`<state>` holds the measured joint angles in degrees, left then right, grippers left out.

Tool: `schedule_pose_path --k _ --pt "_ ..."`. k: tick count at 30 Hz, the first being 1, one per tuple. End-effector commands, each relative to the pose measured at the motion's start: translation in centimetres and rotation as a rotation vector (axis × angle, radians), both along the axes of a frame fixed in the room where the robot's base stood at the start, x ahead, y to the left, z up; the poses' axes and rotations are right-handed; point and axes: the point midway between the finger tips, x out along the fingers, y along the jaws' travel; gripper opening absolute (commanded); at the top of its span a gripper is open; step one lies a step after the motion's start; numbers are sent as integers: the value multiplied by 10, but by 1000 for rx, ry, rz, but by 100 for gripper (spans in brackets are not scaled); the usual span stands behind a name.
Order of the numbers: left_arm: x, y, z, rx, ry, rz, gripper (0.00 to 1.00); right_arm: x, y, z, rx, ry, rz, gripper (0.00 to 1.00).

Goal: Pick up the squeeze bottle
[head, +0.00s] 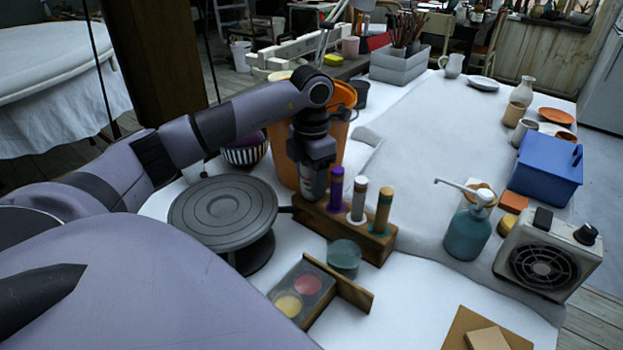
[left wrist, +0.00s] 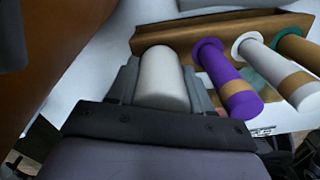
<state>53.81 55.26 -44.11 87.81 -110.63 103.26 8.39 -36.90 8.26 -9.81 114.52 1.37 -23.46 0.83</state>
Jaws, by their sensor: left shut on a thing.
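My left gripper (head: 310,178) points down at the left end of a wooden rack (head: 318,217). It is shut on a pale grey-white cylindrical squeeze bottle, which shows between the fingers in the left wrist view (left wrist: 163,80). In the head view the gripper hides most of this bottle. I cannot tell whether its lower end is still seated in the rack. A purple bottle (head: 336,188), a white bottle (head: 358,204) and a teal-and-tan bottle (head: 383,211) stand upright in the rack to its right. My right gripper is not in view.
An orange bucket (head: 283,160) stands close behind the gripper. A round grey turntable (head: 222,208) is to the left. A glass jar (head: 344,257) and a paint tray (head: 304,290) are in front. A blue pump bottle (head: 468,234) stands right; white cloth between is mostly clear.

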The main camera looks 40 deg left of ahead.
Motion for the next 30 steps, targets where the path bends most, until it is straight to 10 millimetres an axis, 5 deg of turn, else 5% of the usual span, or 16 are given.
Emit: schedule_pose_path --k 8,21,30 --pt "1 0 41 -1 -7 1 41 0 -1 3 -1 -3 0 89" --pt "1 1 149 2 -8 2 41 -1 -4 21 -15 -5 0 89" --pt "1 0 188 0 -3 1 41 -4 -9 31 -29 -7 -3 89"
